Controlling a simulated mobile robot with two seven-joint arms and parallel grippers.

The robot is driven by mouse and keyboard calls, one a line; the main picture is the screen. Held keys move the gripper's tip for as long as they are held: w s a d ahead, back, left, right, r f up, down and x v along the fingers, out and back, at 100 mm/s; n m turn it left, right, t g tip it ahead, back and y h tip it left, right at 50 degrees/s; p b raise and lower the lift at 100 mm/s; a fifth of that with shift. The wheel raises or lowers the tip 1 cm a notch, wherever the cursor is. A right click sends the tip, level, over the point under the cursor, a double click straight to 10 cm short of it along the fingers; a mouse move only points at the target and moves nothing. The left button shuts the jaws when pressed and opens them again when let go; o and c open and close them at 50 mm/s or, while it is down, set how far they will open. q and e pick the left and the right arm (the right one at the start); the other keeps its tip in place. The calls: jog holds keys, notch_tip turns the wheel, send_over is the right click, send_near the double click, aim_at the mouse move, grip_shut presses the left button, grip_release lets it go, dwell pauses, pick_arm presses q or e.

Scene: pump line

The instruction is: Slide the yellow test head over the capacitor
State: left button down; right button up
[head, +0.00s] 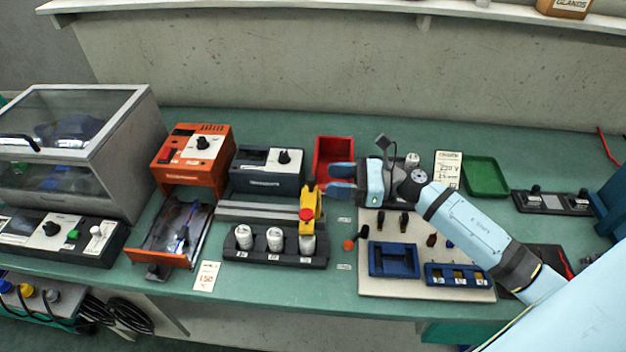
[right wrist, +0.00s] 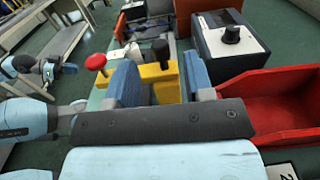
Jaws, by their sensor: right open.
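The yellow test head (head: 311,205) has a red knob on its front and sits on a grey rail, over the right end of a black rack. Three white capacitors (head: 274,238) stand upright in the rack; the rightmost (head: 307,244) is just below the red knob. My right gripper (head: 333,179) is open, just right of the test head's rear. In the right wrist view, the yellow body (right wrist: 153,74) and a black knob (right wrist: 161,56) show between and beyond the fingers; contact is unclear. Part of what looks like my left gripper (right wrist: 55,71) shows small at the far left.
A red bin (head: 333,150) stands right behind the test head. An orange device (head: 194,155) and a grey device (head: 267,172) stand behind and left. A pale board with blue holders (head: 394,259) lies to the right. A green tray (head: 486,176) is at the back right.

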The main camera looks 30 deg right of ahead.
jog(key=v, duration=0.7)
jog(key=shift+b, duration=0.4)
